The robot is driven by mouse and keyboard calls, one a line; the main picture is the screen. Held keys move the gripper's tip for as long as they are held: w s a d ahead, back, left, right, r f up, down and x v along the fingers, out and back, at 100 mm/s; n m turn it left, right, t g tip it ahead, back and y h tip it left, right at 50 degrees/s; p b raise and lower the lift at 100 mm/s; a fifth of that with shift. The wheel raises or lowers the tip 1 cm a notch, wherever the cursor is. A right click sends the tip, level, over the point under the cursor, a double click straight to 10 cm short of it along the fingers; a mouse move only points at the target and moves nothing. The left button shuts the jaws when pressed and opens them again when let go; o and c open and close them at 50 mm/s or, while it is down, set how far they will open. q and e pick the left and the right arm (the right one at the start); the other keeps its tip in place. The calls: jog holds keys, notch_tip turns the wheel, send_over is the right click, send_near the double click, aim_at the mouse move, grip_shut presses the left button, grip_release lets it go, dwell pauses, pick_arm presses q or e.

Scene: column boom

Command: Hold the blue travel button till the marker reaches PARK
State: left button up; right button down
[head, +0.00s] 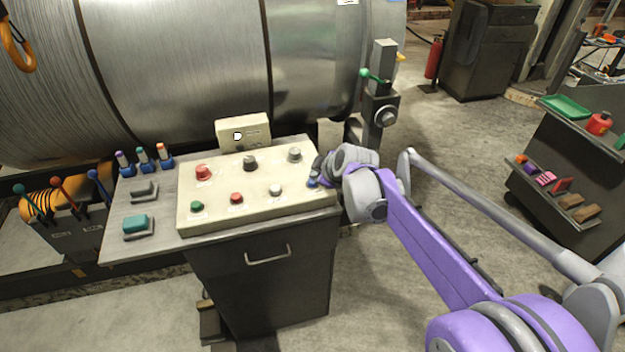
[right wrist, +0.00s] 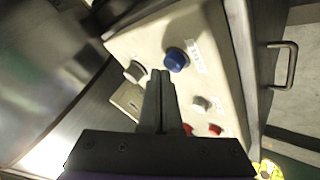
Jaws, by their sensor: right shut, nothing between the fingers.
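The blue travel button (head: 312,183) is at the right end of the cream control panel (head: 222,215) and is partly covered by my right gripper (head: 319,168) in the head view. In the right wrist view the round blue button (right wrist: 177,59) stands up from the panel beside a small label. The right gripper's fingers (right wrist: 161,74) are shut and empty, their tips just beside the button. I cannot tell whether they touch it. A small cream box (head: 256,133) behind the panel has a white-and-black spot on its face; no PARK lettering is readable. My left gripper is not in view.
Red, green, black and grey controls share the panel, including a red button (head: 236,198) and grey knob (head: 294,154). A post with a green-knobbed lever (head: 372,75) stands right of the console. Floor is clear in front.

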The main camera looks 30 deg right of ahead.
jog(key=shift+f, duration=0.5)
dwell(0.6)
jog(key=shift+r, duration=0.1)
dwell(4.1)
jog(key=shift+r+p, duration=0.6)
jog(key=shift+r, duration=0.2)
notch_tip(320, 180, up, 5)
jog(key=p, duration=0.4)
jog(key=shift+r, duration=0.1)
dwell(0.6)
